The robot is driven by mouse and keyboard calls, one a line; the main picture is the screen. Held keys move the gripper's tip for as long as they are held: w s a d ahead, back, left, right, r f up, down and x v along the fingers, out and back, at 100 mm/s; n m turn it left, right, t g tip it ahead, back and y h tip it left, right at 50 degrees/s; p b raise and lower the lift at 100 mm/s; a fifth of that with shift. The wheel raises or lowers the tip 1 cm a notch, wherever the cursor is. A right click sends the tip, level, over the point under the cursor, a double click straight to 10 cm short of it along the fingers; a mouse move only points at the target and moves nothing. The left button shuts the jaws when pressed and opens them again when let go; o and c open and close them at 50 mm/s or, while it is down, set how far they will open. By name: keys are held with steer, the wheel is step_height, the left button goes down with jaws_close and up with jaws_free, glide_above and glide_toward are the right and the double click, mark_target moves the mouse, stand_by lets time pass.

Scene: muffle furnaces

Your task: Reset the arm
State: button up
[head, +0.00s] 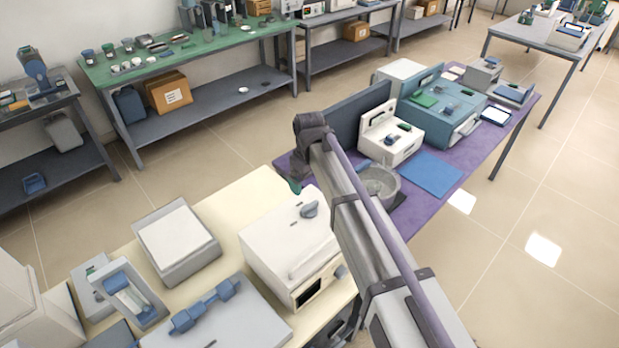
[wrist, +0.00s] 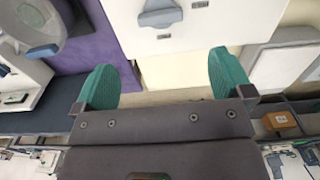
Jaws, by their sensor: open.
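My arm reaches from the lower right of the head view to the middle, and its wrist bends down over the gap between the cream table and the purple-topped table. My gripper (wrist: 162,78) shows in the wrist view with two green fingers spread wide and nothing between them. In the head view only a green fingertip of my gripper (head: 295,187) shows; the rest is hidden behind the wrist. A white muffle furnace (head: 285,240) stands just below and left of it on the cream table. Its white body with a blue-grey handle also shows at the top of the wrist view (wrist: 210,25).
The purple-topped table (head: 415,207) carries a round grey bowl (head: 378,184), a blue mat (head: 430,173), a white device and a teal furnace (head: 440,115). A grey box with a white top (head: 178,237) sits left of the white furnace. Open floor lies at the right.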

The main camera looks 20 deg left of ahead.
steer(key=shift+f, duration=0.1)
stand_by(0.4)
steer(key=s+d+f+m+b, duration=0.1)
steer(key=s+d+m, duration=0.3)
steer(key=d, duration=1)
steer(key=s+d+f+m+b, duration=0.1)
steer(key=s+d+m, duration=0.3)
steer(key=d, duration=1)
steer(key=s+d+f+m+b, duration=0.1)
steer(key=s+d+m, duration=0.4)
steer(key=d, duration=0.9)
steer(key=shift+s+f, duration=0.15)
steer(key=shift+s, duration=0.1)
steer(key=shift+a, duration=0.1)
steer(key=shift+c, duration=0.3)
